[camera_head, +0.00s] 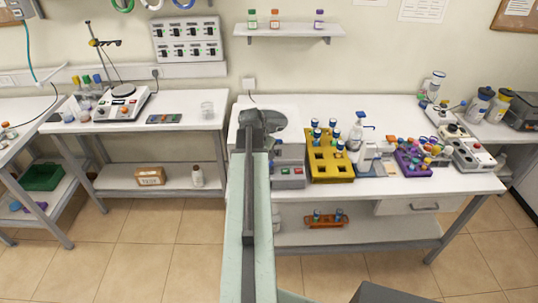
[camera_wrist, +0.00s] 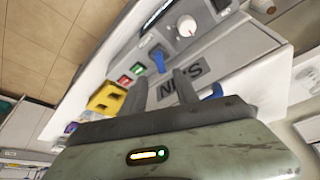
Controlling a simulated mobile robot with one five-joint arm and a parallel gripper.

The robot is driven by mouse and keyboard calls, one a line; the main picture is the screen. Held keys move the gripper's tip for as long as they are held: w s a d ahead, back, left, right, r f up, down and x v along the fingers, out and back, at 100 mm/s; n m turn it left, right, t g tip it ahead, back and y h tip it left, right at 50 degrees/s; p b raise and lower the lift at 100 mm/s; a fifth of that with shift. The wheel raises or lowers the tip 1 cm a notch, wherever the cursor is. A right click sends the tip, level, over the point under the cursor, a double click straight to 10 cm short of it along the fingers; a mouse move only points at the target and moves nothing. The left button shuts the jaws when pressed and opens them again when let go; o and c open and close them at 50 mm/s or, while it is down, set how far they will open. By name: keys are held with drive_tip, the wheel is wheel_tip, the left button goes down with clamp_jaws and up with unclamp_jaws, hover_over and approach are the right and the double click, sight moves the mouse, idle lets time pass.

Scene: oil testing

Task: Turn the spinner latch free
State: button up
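A yellow rack (camera_head: 330,168) with blue-capped vials stands close to the right of the machine. Green and red buttons (camera_wrist: 131,73) sit beside the lever. A purple rack (camera_head: 412,160) is farther right. The left bench (camera_head: 180,122) has some free room.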

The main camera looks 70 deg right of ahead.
sight(270, 165)
drive_tip(key=b+x, duration=0.7)
drive_tip(key=x, duration=0.1)
drive_tip(key=shift+w+a+f, duration=0.1)
drive_tip(key=shift+f, duration=0.05)
